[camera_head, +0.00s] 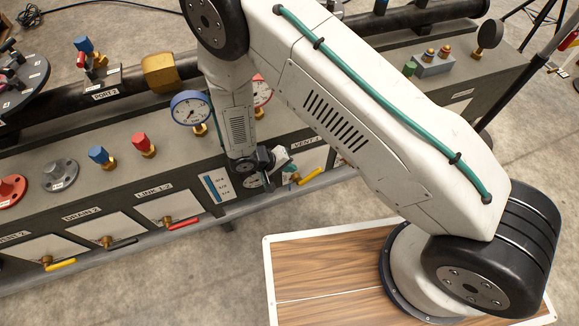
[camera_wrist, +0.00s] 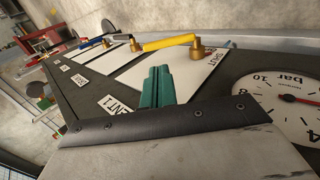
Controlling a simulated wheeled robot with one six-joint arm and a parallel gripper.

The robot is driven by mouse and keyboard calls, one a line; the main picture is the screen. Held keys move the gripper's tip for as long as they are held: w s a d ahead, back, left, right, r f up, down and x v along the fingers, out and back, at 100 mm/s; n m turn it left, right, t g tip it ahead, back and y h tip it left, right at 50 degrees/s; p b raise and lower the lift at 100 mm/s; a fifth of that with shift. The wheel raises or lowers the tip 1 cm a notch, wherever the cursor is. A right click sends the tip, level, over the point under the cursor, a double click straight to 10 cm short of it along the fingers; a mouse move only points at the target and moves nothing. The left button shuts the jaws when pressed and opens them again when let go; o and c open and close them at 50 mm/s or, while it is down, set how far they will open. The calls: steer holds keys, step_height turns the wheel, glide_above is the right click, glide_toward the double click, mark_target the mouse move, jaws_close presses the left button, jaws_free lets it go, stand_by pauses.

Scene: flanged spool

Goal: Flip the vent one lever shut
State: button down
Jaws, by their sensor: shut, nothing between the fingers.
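The vent one lever (camera_head: 309,177) is a yellow handle on a brass valve, on a white plate at the front of the bench. In the head view it points right and slightly up. In the wrist view the yellow lever (camera_wrist: 170,42) lies across the far end of its white plate, beyond my fingertips. The VENT 1 label (camera_head: 305,142) is above the plate. My gripper (camera_head: 289,168) is shut and empty, just left of the lever in the head view. Its green fingers (camera_wrist: 157,88) show together in the wrist view, apparently apart from the lever.
A gauge (camera_wrist: 285,103) sits close beside the plate in the wrist view. Along the bench front are a red lever (camera_head: 183,223), a black lever (camera_head: 122,243) and a yellow lever (camera_head: 60,264). A blue-rimmed gauge (camera_head: 190,108) stands above.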

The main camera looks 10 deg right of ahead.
mark_target(313, 174)
steer(key=x, duration=1)
steer(key=shift+w+d+f, duration=0.1)
steer(key=shift+d+f, duration=0.05)
steer(key=shift+f, duration=0.05)
